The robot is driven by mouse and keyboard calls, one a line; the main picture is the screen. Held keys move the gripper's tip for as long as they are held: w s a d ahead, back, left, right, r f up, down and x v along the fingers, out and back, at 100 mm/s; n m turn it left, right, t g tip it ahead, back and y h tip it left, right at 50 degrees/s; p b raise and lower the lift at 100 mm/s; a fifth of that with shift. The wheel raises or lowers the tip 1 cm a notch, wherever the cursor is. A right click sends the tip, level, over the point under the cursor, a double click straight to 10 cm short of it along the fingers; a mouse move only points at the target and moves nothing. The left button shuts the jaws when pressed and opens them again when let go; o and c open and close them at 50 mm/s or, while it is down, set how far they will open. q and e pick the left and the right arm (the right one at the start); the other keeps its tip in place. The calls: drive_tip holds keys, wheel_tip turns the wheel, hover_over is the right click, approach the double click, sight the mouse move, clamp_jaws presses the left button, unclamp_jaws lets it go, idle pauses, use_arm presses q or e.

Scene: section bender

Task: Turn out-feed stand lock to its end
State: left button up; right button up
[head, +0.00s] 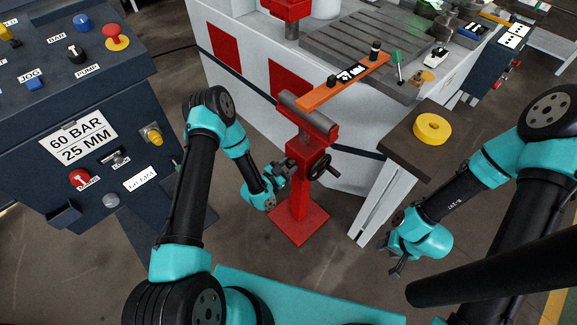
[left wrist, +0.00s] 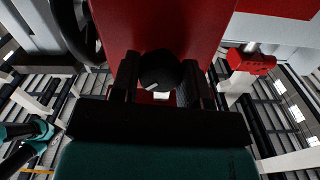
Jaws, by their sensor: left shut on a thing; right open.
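The red out-feed stand (head: 298,190) stands upright on a square red base, with a grey roller on top and a black handwheel (head: 319,167) on its right side. My left gripper (head: 284,172) is at the left side of the stand's post. In the left wrist view its two fingers (left wrist: 160,85) are shut on a round black lock knob (left wrist: 158,70) with a small white mark, set on the red post (left wrist: 175,25). In the head view the knob is hidden by the gripper. My right gripper (head: 396,262) is open and empty, low at the right, apart from the stand.
An orange bar (head: 343,82) lies from the roller to the machine table (head: 345,42). A dark side table (head: 400,140) with a yellow ring (head: 432,128) stands to the right. A control console (head: 75,120) is at the left. Floor between stand and right gripper is partly clear.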

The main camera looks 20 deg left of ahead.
use_arm(q)
drive_tip(key=n, duration=0.9)
idle(0.5)
drive_tip(key=o, duration=0.9)
drive_tip(key=shift+s, duration=0.15)
drive_tip(key=v, duration=1.7)
drive_tip(key=shift+a, duration=0.15)
